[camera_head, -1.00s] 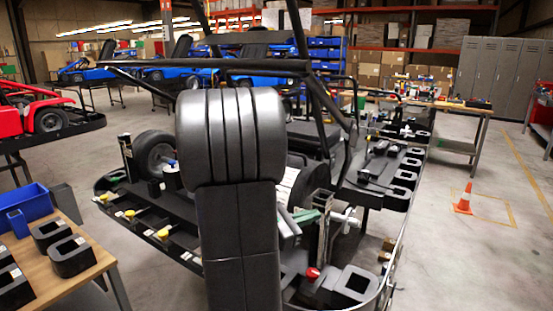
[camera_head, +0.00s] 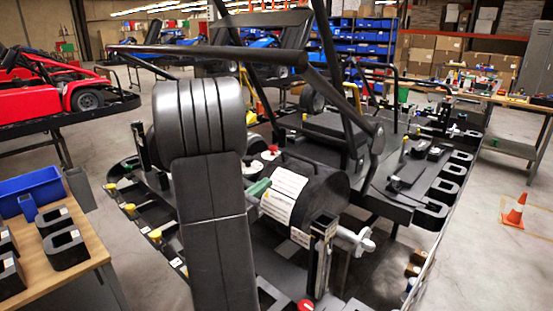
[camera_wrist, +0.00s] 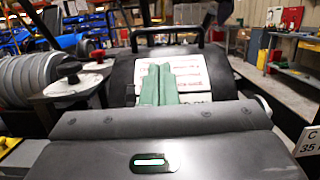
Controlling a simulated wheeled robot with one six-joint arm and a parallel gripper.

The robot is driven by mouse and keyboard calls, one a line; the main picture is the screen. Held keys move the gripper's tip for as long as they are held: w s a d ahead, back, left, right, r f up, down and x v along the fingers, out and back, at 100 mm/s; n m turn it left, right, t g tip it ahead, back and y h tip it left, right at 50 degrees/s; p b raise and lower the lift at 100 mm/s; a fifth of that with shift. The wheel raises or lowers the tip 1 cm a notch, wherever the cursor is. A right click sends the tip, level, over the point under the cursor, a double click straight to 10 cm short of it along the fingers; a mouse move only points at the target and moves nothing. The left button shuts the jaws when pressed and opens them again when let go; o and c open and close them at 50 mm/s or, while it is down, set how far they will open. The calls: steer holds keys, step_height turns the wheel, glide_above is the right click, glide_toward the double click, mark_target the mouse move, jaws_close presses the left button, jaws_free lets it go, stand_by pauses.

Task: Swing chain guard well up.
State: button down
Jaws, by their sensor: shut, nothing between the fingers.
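A curved black cover (camera_head: 328,190), apparently the chain guard, sits at the middle of the kart and carries a white printed label (camera_head: 284,196). My gripper (camera_head: 258,188) has green fingertips and is at the left edge of the label in the head view. In the wrist view, the green fingers (camera_wrist: 156,86) are together and empty, in front of the label (camera_wrist: 195,75) on the black cover (camera_wrist: 222,72). I cannot tell whether they touch it. My arm hides part of the kart to the left of the cover.
The kart's black frame bars cross above the cover. Red-topped knobs (camera_head: 270,153) stand just behind my gripper. A metal post (camera_head: 322,255) stands in front of the cover. A wooden table (camera_head: 75,270) with a blue bin (camera_head: 30,192) is at left. An orange cone (camera_head: 515,210) stands on open floor at right.

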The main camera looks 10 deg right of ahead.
mark_target(285, 176)
steer(key=p+x, duration=0.2)
steer(key=x, duration=0.8)
steer(key=shift+w+a, duration=0.2)
steer(key=shift+w, duration=0.05)
steer(key=shift+r+p, duration=0.15)
steer(key=shift+p, duration=0.2)
